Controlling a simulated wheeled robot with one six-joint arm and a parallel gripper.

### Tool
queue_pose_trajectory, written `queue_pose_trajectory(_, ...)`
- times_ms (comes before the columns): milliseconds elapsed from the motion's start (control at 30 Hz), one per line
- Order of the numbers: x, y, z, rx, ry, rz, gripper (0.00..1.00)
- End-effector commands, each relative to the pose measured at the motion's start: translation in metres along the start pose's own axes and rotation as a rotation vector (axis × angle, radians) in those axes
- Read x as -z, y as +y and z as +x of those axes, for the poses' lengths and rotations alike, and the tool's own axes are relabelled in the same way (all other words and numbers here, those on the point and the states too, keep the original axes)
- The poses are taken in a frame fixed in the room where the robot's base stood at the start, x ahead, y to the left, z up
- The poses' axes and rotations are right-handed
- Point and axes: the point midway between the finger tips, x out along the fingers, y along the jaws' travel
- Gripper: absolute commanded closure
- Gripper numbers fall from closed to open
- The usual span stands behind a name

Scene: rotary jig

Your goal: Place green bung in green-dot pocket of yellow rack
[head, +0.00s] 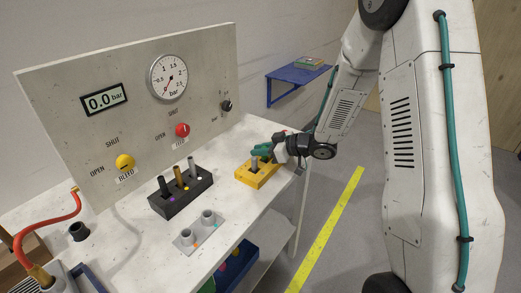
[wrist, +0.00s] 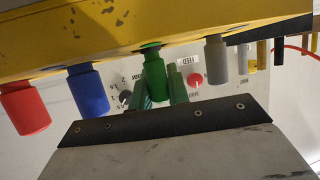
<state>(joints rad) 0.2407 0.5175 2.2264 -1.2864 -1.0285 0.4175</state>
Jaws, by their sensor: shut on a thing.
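The yellow rack (head: 262,180) sits near the right end of the white bench; it also spans the top of the upside-down wrist view (wrist: 150,32). My gripper (head: 266,152) is at the rack, its green fingers shut on the green bung (wrist: 154,78). The bung's end meets the rack between the blue bung (wrist: 88,92) and the grey bung (wrist: 216,62); whether it is fully seated I cannot tell. The red bung (wrist: 25,108) is beside the blue one. The green dot cannot be made out.
A black block (head: 178,203) with several pegs stands left of the rack. A grey plate (head: 192,245) with two grey sockets lies in front. The gauge panel (head: 135,100) rises behind. A blue shelf (head: 290,76) is on the wall.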

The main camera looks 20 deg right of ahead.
Motion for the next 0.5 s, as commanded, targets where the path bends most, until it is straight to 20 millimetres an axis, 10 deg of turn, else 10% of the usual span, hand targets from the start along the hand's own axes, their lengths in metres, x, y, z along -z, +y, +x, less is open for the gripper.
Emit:
queue_pose_trajectory(67, -0.0027, 0.0005, 0.0005, -0.001, 0.0, 0.002, 1.0)
queue_pose_trajectory(167, -0.0032, 0.001, 0.0002, -0.002, 0.0, 0.001, 0.63)
queue_pose_trajectory(500, -0.001, 0.0019, -0.0018, -0.003, 0.0, 0.001, 0.61)
